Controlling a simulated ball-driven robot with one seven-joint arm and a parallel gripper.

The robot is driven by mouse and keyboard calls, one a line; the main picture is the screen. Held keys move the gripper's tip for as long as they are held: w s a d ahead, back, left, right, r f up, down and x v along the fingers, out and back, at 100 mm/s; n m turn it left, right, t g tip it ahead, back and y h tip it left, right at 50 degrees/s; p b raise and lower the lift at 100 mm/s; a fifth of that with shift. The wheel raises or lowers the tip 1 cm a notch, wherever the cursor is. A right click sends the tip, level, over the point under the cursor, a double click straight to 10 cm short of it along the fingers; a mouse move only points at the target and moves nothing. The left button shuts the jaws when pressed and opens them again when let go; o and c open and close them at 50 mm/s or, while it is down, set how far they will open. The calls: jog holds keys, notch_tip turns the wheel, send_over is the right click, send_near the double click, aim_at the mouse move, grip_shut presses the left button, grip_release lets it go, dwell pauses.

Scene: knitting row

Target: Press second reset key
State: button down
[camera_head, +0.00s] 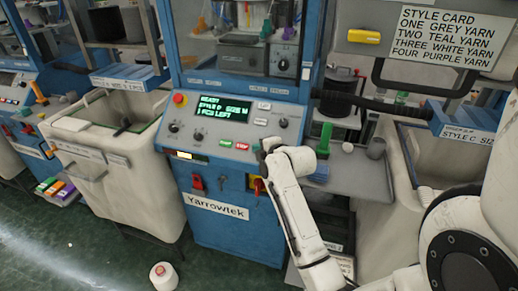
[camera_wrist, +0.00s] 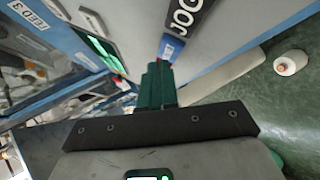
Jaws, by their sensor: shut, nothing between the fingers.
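The blue Yarrowtek machine in the middle of the head view has a sloped control panel (camera_head: 216,120) with a lit green display (camera_head: 222,109). Below the display are a green key (camera_head: 226,143) and a red key (camera_head: 242,146). My arm covers the panel's lower right edge. In the wrist view my gripper (camera_wrist: 158,66) is shut and empty, its green fingers pointing at the panel. Just beyond the tips is a small blue patch (camera_wrist: 172,46) with partly hidden lettering, beside a dark label reading JOG (camera_wrist: 187,14). I cannot tell whether the tips touch it.
Cream bins (camera_head: 104,150) flank the machine. A yarn cone (camera_head: 164,275) stands on the green floor. A style card (camera_head: 437,33) hangs at upper right.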

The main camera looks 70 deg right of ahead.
jog(key=shift+a+r, duration=0.2)
jog(key=shift+r, duration=0.1)
jog(key=shift+r, duration=0.1)
jog(key=a+r+p, duration=0.1)
jog(key=r+p, duration=0.1)
jog(key=a+r+p, duration=0.1)
jog(key=a+p, duration=0.1)
jog(key=shift+s+r, duration=0.15)
jog(key=shift+r, duration=0.2)
dwell(0.9)
jog(key=a+f+m+g+y, duration=0.25)
jog(key=a+f, duration=0.25)
jog(key=a, duration=0.5)
jog(key=a+f+m+g+y, duration=0.1)
jog(key=a+f+m+y, duration=0.3)
jog(key=a, duration=0.7)
jog(key=s+a+f+m+g, duration=0.2)
jog(key=s+a+g, duration=0.1)
jog(key=s+a, duration=0.3)
jog(key=s+a+f+m+g+y, duration=0.1)
jog(key=s+a+f+m+g, duration=0.1)
jog(key=s+a, duration=0.5)
jog(key=s+f+g, duration=0.1)
jog(key=s, duration=0.2)
jog(key=shift+s+f, duration=0.25)
jog(key=shift+f, duration=0.05)
